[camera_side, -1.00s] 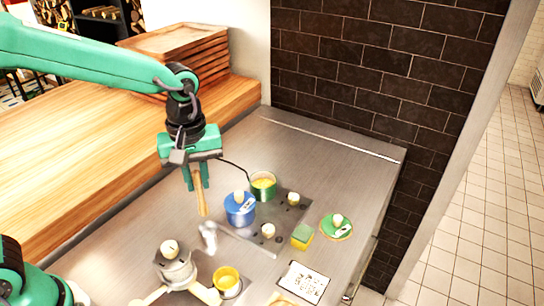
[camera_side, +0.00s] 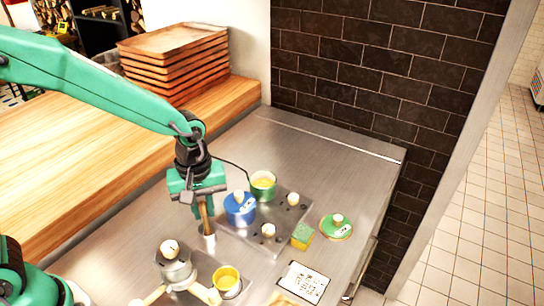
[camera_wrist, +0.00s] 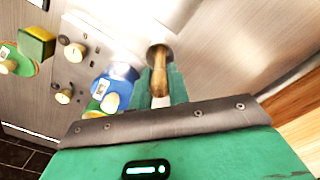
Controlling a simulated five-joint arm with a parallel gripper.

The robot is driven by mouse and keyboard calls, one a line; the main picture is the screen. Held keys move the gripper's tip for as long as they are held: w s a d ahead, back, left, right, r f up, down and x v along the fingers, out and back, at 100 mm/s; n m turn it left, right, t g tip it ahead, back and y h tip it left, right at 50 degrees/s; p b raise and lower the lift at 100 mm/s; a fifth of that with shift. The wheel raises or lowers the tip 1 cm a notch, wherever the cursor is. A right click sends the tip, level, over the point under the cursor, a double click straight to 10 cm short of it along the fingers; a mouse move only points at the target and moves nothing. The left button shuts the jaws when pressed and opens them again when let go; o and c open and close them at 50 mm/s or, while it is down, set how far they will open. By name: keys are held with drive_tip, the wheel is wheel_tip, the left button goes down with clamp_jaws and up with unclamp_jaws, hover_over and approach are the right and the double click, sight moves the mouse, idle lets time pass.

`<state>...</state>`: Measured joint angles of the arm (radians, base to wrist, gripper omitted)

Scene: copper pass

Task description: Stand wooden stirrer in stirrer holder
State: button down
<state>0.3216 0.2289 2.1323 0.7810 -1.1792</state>
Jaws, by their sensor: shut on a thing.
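My gripper (camera_side: 203,210) is shut on the wooden stirrer (camera_side: 206,217), which hangs nearly upright with its lower part below the green fingers. The stirrer's lower end is at the mouth of the stirrer holder (camera_side: 209,243), a small silvery cylinder on the steel counter. In the wrist view, the stirrer (camera_wrist: 159,78) runs out from between my fingers and its far end lines up with the round holder (camera_wrist: 158,50). I cannot tell how far the tip is inside the holder. My fingers are above the holder, and its base is partly hidden.
A sponge (camera_side: 302,236) and green lid (camera_side: 337,231) lie farther right. The counter's far part is clear.

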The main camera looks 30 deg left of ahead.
drive_tip(key=shift+f, duration=0.25)
drive_tip(key=shift+f, duration=0.15)
drive_tip(key=c, duration=1.3)
unclamp_jaws()
drive_tip(key=shift+c, duration=0.2)
wheel_tip(320, 180, up, 12)
drive_tip(key=shift+r, duration=0.2)
